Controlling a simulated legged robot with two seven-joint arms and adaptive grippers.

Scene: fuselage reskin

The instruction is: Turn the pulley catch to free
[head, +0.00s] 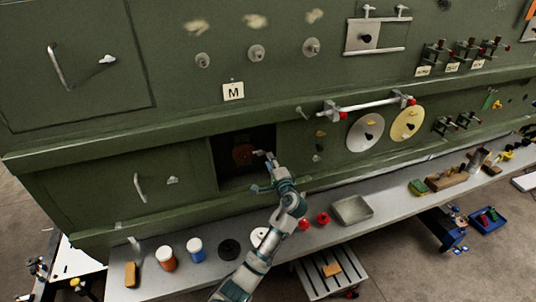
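A dark square opening (228,172) is cut in the lower green panel. A reddish-brown round part (243,153) sits inside it, perhaps the pulley; detail is too small to tell. I cannot make out for certain which part is the pulley catch. My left gripper (260,172) is at the right side of the opening, in front of it. Its two fingers are spread apart, one above the other, with nothing seen between them. The gripper covers the opening's lower right part. My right gripper is not in view.
A silver disc (366,132) and a gold disc (407,124) are right of the opening, below a white rail (368,105). A panel handle (140,187) projects at left.

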